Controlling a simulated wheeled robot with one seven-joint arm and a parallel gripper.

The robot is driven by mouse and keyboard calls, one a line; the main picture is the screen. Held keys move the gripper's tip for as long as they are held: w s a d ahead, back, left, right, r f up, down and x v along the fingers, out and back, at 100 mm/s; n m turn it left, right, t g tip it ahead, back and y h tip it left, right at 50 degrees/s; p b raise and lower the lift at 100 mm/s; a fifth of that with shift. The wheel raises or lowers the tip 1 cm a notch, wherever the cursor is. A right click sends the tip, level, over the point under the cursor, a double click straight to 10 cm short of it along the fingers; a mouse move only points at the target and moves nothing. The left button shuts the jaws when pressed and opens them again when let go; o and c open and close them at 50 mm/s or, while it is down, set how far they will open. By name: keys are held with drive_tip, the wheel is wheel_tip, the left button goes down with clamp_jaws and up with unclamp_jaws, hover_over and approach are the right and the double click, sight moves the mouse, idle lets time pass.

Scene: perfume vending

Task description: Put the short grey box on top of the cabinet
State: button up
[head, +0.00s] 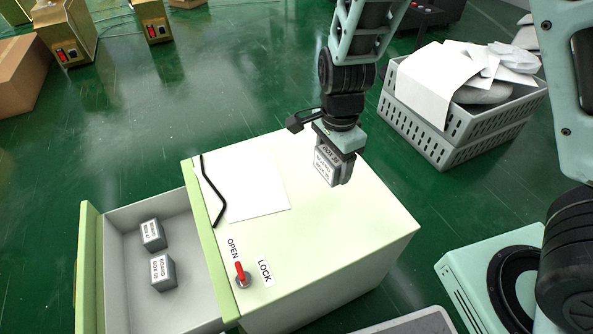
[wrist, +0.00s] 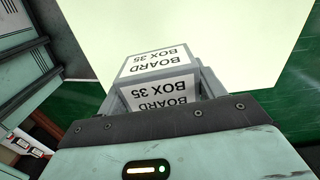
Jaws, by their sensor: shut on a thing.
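My gripper (head: 334,160) is shut on a short grey box (head: 328,168) with a white label. It is over the right rear part of the cream cabinet top (head: 350,235). I cannot tell whether the box touches the top. In the wrist view the grey box (wrist: 158,82) sits between the fingers, its labels reading "BOARD BOX 35". The cabinet's drawer (head: 122,285) is pulled open at the left. Two other small grey boxes, a rear one (head: 152,235) and a front one (head: 163,272), stand in it with white labels.
A white sheet (head: 250,190) and a bent black rod (head: 212,195) lie on the cabinet top. A red switch (head: 241,273) sits between OPEN and LOCK labels. A grey crate (head: 440,145) with papers stands at the back right. The cabinet top's front right is clear.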

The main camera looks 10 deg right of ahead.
sight(323, 199)
drive_tip(key=shift+a+r+m, duration=0.15)
drive_tip(key=shift+a+m, duration=0.15)
drive_tip(key=shift+a, duration=0.15)
drive_tip(key=shift+a+f, duration=0.15)
drive_tip(key=shift+f, duration=0.15)
wheel_tip(323, 199, down, 10)
drive_tip(key=b, duration=0.5)
drive_tip(key=shift+r+b, duration=0.25)
drive_tip(key=shift+b, duration=0.05)
drive_tip(key=shift+r, duration=0.1)
drive_tip(key=o, duration=1.1)
drive_tip(key=shift+c, duration=0.2)
